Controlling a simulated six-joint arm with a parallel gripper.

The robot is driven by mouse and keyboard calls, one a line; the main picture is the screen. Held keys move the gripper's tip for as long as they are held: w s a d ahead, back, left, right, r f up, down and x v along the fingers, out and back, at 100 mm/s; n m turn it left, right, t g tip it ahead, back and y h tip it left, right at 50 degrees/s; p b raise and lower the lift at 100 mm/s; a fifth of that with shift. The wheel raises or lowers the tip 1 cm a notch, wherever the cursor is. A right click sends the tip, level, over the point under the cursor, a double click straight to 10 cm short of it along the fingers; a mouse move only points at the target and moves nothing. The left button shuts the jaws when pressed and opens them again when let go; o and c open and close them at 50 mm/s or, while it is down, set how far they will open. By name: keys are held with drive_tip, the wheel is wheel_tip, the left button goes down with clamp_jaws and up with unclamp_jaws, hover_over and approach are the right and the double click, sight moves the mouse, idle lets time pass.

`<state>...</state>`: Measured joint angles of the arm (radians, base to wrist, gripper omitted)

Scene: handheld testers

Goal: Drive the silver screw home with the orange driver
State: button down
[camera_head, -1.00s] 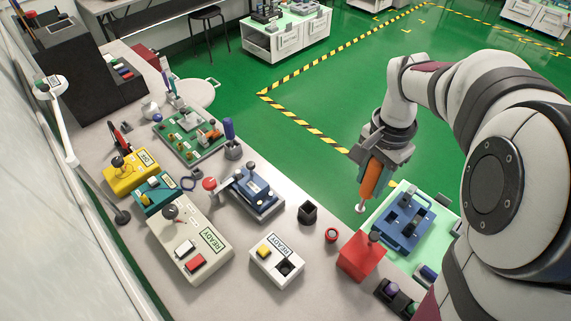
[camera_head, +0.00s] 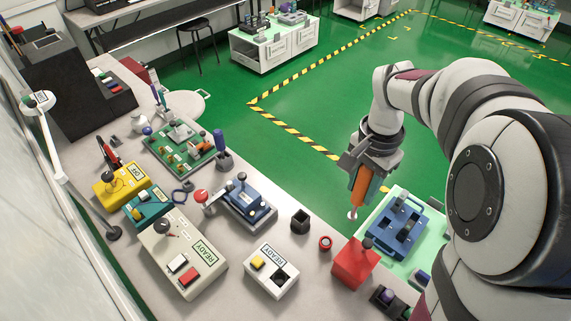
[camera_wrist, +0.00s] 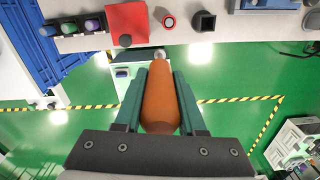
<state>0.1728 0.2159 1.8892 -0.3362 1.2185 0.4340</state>
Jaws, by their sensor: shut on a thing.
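My gripper (camera_head: 366,172) is shut on the orange driver (camera_head: 360,188). The driver points downward, and its orange handle (camera_wrist: 160,98) sits between the two teal fingers in the wrist view. A small pale, silvery round piece (camera_head: 352,214) shows at the driver's lower end; it also shows in the wrist view (camera_wrist: 160,55). I cannot tell whether this piece is the silver screw or part of the driver. The driver's end appears above the bench, near the red block (camera_head: 354,264) and the blue tray (camera_head: 384,248), apparently touching neither. I cannot make out a separate silver screw.
The red block has a dark knob (camera_head: 367,243). A red ring button (camera_head: 325,243) and a black open box (camera_head: 300,221) stand left of it. A white READY box (camera_head: 271,278), a blue tester (camera_head: 246,203) and a green board (camera_head: 180,146) fill the bench farther left.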

drive_tip(key=w+a, duration=0.4)
drive_tip(key=a, duration=0.6)
drive_tip(key=w+a, duration=0.4)
drive_tip(key=a, duration=0.6)
drive_tip(key=shift+w+f, duration=0.2)
drive_tip(key=shift+a, duration=0.1)
drive_tip(key=shift+f, duration=2.8)
drive_tip(key=shift+f, duration=0.9)
idle(2.0)
